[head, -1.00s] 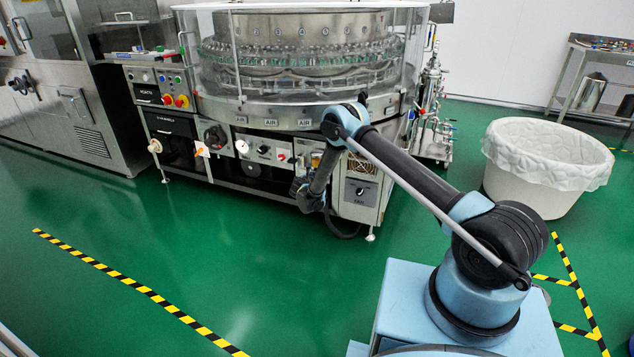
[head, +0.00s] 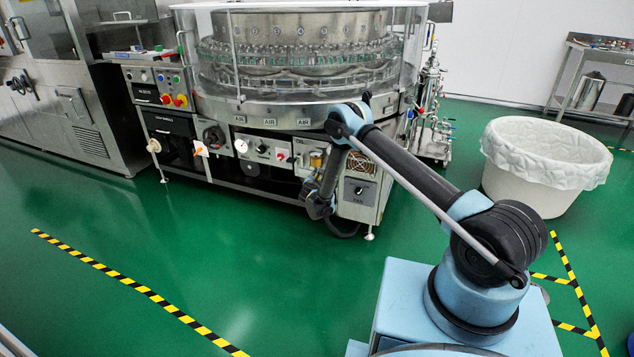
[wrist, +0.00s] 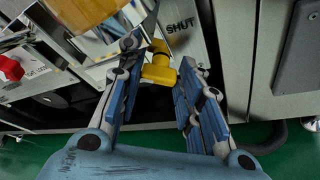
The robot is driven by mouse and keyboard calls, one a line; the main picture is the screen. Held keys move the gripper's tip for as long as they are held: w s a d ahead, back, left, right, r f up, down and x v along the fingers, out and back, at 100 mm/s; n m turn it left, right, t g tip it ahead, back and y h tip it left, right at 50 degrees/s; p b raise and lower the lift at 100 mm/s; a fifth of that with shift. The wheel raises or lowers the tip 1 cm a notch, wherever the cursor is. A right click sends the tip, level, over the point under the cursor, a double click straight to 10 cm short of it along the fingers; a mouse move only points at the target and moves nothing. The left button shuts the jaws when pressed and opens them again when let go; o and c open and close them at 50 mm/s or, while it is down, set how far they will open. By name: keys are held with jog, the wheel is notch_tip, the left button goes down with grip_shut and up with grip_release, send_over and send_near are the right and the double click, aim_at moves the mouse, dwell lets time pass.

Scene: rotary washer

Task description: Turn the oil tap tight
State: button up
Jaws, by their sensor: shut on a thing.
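The oil tap (wrist: 159,70) is a small yellow valve on the washer's front, seen in the wrist view. The dark word SHUT is printed on the panel just above and to the right of it. My gripper (wrist: 163,62) has its blue-padded fingers on either side of the yellow tap and is shut on it. The exact contact at the fingertips is hard to make out. In the head view the end of my arm is low at the washer's front, and the tap cannot be made out there.
The rotary washer (head: 298,111) stands behind my arm, with a fan panel (head: 361,190) right of my wrist. An amber vessel (wrist: 80,12) hangs close above the fingers, and a red knob (wrist: 10,69) is at left. A white lined bin (head: 530,195) stands at right. Green floor is clear at front left.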

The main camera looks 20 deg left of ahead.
jog(key=shift+d, duration=0.15)
jog(key=o, duration=1.1)
jog(key=shift+c, duration=0.2)
jog(key=shift+s, duration=0.1)
jog(key=v, duration=0.7)
jog(key=shift+s, duration=0.35)
